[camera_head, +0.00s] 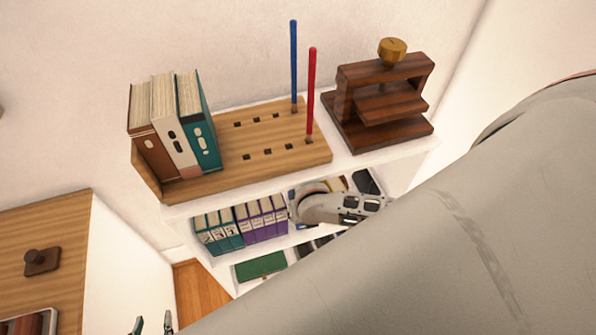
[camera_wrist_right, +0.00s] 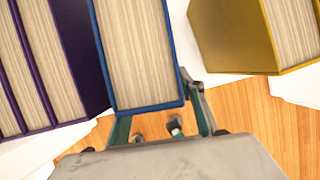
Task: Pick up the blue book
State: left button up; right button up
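The blue book (camera_wrist_right: 134,60) shows in the right wrist view, pages facing me, with a thin blue cover around them. Purple books (camera_wrist_right: 84,45) stand at its left and a yellow book (camera_wrist_right: 243,35) stands apart at its right. My right gripper (camera_wrist_right: 163,122) is at the blue book's near end. One finger shows along the book's right side; the other is mostly hidden by the book, so its grip is unclear. My left gripper (camera_head: 152,325) is at the bottom edge, fingertips apart and empty.
A white shelf (camera_head: 190,210) holds teal books (camera_head: 218,232) and purple books (camera_head: 262,218). On its top are a wooden rack (camera_head: 235,178) with books and two rods, and a wooden press (camera_head: 380,100). A wooden cabinet (camera_head: 60,225) stands at left. My right arm hides the lower right.

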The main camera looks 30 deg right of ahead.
jog(key=shift+f, duration=0.15)
grip_shut()
jog(key=shift+w, duration=0.15)
